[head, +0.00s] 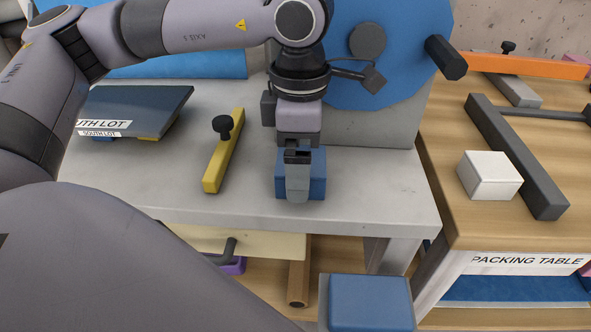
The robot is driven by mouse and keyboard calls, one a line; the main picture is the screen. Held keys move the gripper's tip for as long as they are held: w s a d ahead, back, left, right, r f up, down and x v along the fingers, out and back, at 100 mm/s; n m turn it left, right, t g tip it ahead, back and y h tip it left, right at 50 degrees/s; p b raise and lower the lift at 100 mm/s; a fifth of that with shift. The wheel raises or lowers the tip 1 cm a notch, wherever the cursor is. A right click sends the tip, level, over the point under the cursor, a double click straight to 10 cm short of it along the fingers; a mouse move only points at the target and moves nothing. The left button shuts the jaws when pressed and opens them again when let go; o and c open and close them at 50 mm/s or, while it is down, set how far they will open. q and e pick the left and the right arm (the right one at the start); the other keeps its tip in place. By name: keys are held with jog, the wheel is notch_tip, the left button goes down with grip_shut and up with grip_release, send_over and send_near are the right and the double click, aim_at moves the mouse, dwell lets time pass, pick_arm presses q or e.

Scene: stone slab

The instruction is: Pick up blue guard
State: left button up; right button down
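A small blue block (316,176), which looks like the blue guard, is on the grey stone slab (370,195) near its front edge. My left gripper (298,176) reaches down over it from behind. One grey finger lies across the middle of the block and hides part of it. The other finger is hidden, so I cannot tell whether the gripper is closed on the block or whether the block is resting on the slab. My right gripper is not in view.
A yellow bar with a black knob (222,160) lies left of the block. A dark "SOUTH LOT" panel (135,108) is further left. A large blue disc (400,70) stands behind. The packing table (450,215) at right holds a white block (489,174) and dark bars.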

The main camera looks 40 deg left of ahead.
pick_arm(q)
jog(key=shift+f, duration=0.45)
jog(key=shift+c, duration=0.3)
jog(key=c, duration=0.9)
jog(key=shift+r, duration=0.15)
